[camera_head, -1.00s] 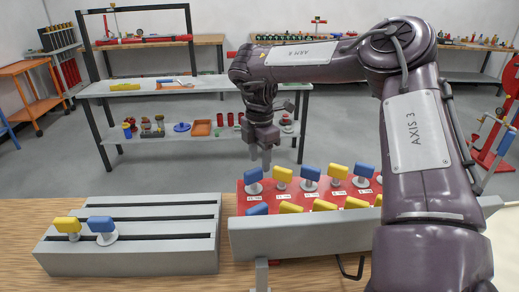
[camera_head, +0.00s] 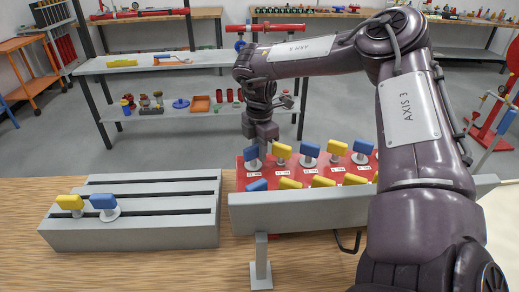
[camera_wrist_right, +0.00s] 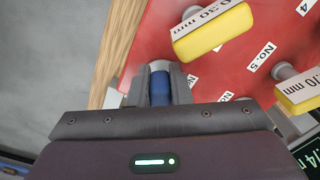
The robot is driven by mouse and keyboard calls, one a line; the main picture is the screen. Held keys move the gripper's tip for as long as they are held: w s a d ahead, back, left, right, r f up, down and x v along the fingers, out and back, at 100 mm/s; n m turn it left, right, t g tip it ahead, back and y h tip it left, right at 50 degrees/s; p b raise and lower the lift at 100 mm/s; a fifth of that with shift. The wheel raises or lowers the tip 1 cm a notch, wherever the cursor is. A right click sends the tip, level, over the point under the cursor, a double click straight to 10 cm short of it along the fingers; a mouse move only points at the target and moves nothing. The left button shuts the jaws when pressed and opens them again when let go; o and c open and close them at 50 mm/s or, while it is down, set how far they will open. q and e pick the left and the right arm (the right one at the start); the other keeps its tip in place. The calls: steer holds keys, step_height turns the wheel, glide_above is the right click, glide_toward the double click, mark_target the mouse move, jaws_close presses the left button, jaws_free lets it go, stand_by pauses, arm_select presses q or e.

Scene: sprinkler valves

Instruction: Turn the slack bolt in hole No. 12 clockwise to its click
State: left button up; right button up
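A red plate (camera_head: 243,172) carries two rows of bolts with blue and yellow flag handles. My right gripper (camera_head: 257,160) is over the back-left corner of the plate, pointing down. In the wrist view its fingers (camera_wrist_right: 160,92) stand on both sides of a blue handle (camera_wrist_right: 160,88), close against it; I cannot tell if they press on it. The wrist view shows "No. 5" and a "4" on the plate, beside yellow handles (camera_wrist_right: 212,32) tagged 0.30 mm and 0.10 mm. I cannot read a No. 12 label. My left gripper is not in view.
A grey slotted block (camera_head: 160,235) on the wooden table (camera_head: 100,268) holds a yellow handle (camera_head: 70,203) and a blue handle (camera_head: 103,203). A grey rail (camera_head: 300,213) runs along the plate's front. My right arm covers the plate's right part. A shelf rack (camera_head: 130,68) stands behind.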

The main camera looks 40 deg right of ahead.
jaws_close()
steer(key=shift+o, duration=0.5)
jaws_free()
jaws_close()
steer(key=m+b, duration=0.2)
steer(key=b, duration=0.1)
steer(key=shift+s+a+f+m, duration=0.1)
steer(key=shift+s+f+m, duration=0.1)
steer(key=shift+f+m, duration=0.15)
steer(key=shift+s+a+r+m+b, duration=0.1)
steer(key=shift+s+r+m+b, duration=0.1)
steer(key=shift+m+b, duration=0.6)
steer(key=shift+r+m, duration=0.1)
steer(key=shift+m, duration=0.35)
